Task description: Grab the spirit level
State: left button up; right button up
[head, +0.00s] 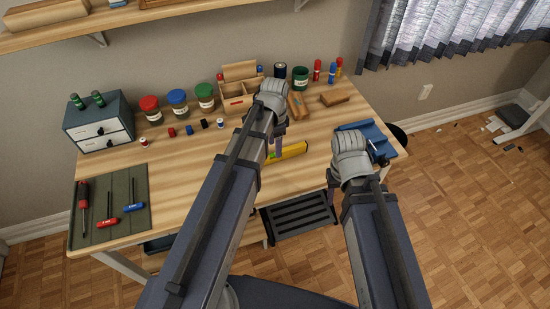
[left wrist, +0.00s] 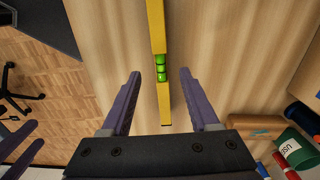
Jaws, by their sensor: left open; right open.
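The yellow spirit level (head: 294,151) lies on the wooden desk, right of my left gripper (head: 276,143) in the head view. In the left wrist view the spirit level (left wrist: 155,28) has a green vial block (left wrist: 160,68) and runs between the two purple fingers of my left gripper (left wrist: 157,85). Those fingers are open, one on each side, with gaps to the level. My left arm hides part of the level in the head view. My right gripper (head: 332,189) is open and empty near the desk's front edge, its fingers partly hidden.
A blue tray (head: 370,140) sits at the desk's right end. A wooden organizer (head: 238,97), wooden blocks (head: 336,97), jars and markers stand at the back. A green mat (head: 120,210) with screwdrivers lies at the left. Bare desk surrounds the level.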

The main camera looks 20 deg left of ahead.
pick_arm(q)
jog(key=shift+w+f+b, duration=0.1)
jog(key=shift+f+b, duration=2.45)
jog(key=shift+f, duration=0.05)
jog(key=shift+r, duration=0.1)
grip_shut()
